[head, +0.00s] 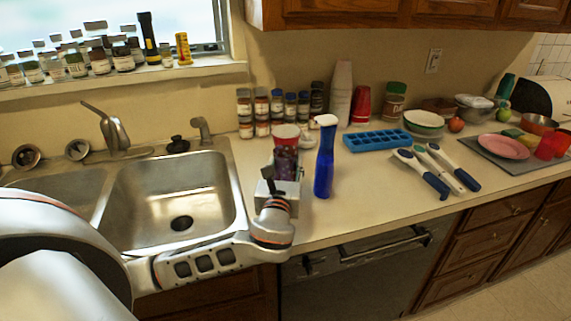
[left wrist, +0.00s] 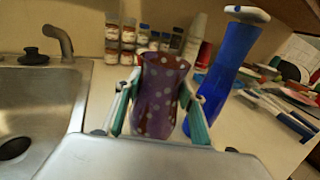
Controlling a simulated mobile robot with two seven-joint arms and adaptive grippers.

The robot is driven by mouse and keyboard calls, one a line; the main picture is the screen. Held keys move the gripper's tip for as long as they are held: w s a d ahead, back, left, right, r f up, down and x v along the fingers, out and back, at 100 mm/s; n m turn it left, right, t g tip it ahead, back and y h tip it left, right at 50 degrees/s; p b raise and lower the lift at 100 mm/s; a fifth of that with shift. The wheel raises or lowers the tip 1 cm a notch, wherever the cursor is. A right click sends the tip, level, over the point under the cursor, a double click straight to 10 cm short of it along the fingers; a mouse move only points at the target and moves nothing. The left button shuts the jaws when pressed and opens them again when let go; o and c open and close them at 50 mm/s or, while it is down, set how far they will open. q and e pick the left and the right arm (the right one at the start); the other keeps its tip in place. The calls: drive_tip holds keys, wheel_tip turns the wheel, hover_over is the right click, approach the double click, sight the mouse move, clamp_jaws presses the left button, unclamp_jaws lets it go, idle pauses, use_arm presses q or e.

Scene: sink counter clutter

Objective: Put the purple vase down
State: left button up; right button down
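The purple vase (head: 286,163) with pale dots is in front of my left arm, over the counter just right of the sink. It also shows in the left wrist view (left wrist: 160,95), upright, with one finger along each side. My left gripper (head: 284,183) is shut on the vase. The lower part of the vase is hidden behind the gripper, so I cannot tell whether its base touches the counter. My right gripper is not in view.
A blue spray bottle (head: 325,160) stands close to the right of the vase. Spice jars (head: 275,106) are behind. A blue ice tray (head: 377,140) and white-and-blue utensils (head: 437,170) lie farther right. The sink (head: 175,195) is left. Counter front right of the bottle is clear.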

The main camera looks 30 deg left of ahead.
use_arm(q)
drive_tip(key=o, duration=0.4)
drive_tip(key=shift+s+d+r, duration=0.1)
drive_tip(key=shift+s, duration=0.05)
drive_tip(key=v, duration=1.1)
drive_tip(key=shift+s+d+r, duration=0.1)
drive_tip(key=shift+s+d, duration=0.05)
drive_tip(key=shift+s, duration=0.15)
